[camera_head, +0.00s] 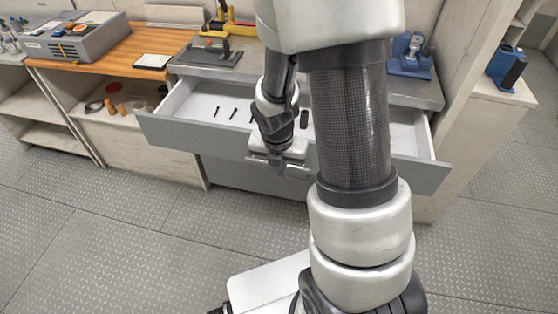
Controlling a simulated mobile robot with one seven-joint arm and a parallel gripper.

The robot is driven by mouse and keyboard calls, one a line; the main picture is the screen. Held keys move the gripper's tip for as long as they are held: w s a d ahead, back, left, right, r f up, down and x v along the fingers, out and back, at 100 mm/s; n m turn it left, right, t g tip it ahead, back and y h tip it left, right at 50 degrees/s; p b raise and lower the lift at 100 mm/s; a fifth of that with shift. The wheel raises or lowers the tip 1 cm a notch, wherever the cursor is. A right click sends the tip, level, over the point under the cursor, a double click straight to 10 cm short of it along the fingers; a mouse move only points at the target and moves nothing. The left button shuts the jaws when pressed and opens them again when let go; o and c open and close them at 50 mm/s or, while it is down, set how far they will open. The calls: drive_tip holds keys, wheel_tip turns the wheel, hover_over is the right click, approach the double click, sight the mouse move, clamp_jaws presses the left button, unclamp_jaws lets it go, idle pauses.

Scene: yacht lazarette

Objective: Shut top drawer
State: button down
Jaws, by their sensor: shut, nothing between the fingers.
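The top drawer (195,137) stands pulled out from under the counter, with a grey front and a white inside. Several small black items (233,113) lie in its left part. My arm hides part of the drawer's middle and right, and any handle there is hard to make out.
A lower drawer front (240,176) sits below, pushed in. The counter (205,68) above holds tools and a blue item (405,62). A grey device (75,38) stands on the wooden top at left. An open shelf (120,125) is at left. The patterned floor (130,235) in front is clear.

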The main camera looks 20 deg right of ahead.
drive_tip(key=w+d+f, duration=0.2)
drive_tip(key=w+f, duration=0.2)
drive_tip(key=shift+d+f, duration=0.15)
drive_tip(key=shift+d, duration=0.2)
